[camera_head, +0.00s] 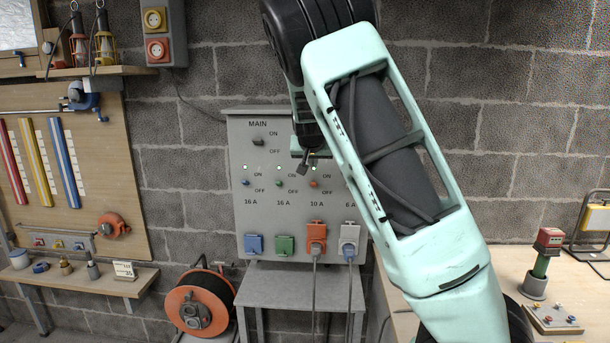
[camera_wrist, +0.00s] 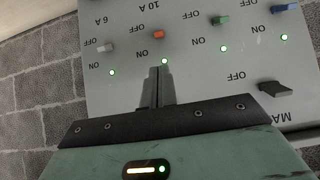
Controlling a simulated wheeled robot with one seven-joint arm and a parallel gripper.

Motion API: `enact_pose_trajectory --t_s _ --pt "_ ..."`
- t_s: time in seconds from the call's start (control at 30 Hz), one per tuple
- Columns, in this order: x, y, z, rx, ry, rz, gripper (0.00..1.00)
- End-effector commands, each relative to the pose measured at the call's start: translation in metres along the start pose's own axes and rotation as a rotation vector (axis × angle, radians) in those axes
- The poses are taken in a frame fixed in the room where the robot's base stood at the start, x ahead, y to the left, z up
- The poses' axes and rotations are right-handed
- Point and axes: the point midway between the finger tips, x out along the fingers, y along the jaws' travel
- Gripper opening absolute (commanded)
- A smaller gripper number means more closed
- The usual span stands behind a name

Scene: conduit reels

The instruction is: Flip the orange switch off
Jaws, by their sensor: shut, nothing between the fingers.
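The orange switch (camera_head: 314,183) is on the grey switch panel (camera_head: 243,130), above the 10 A label. It also shows in the wrist view (camera_wrist: 158,34), where the panel appears upside down. Its ON and OFF marks show beside it there, but I cannot tell which way its lever is tipped. A green light (camera_wrist: 164,61) glows at its ON side. My gripper (camera_head: 307,168) is shut and empty in front of the panel, just above the switch. In the wrist view its fingertips (camera_wrist: 160,70) are close to the light, apart from the switch.
Blue (camera_head: 245,183), green (camera_head: 279,183) and grey (camera_wrist: 105,47) switches flank the orange one. The dark main switch (camera_head: 258,142) is above. A cable reel (camera_head: 200,302) stands at lower left.

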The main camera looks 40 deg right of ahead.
Motion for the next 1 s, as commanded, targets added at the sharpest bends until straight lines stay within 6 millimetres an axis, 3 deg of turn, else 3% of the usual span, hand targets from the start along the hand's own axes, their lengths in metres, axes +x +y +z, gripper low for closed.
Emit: enact_pose_trajectory --t_s 0.33,0.8,1.0 --pt "0.012 0.0 0.001 0.0 -0.003 0.001 0.0" --pt "0.084 0.0 0.001 -0.001 -0.005 -0.001 0.0" --pt "0.099 -0.001 0.001 -0.001 -0.004 -0.002 0.0"
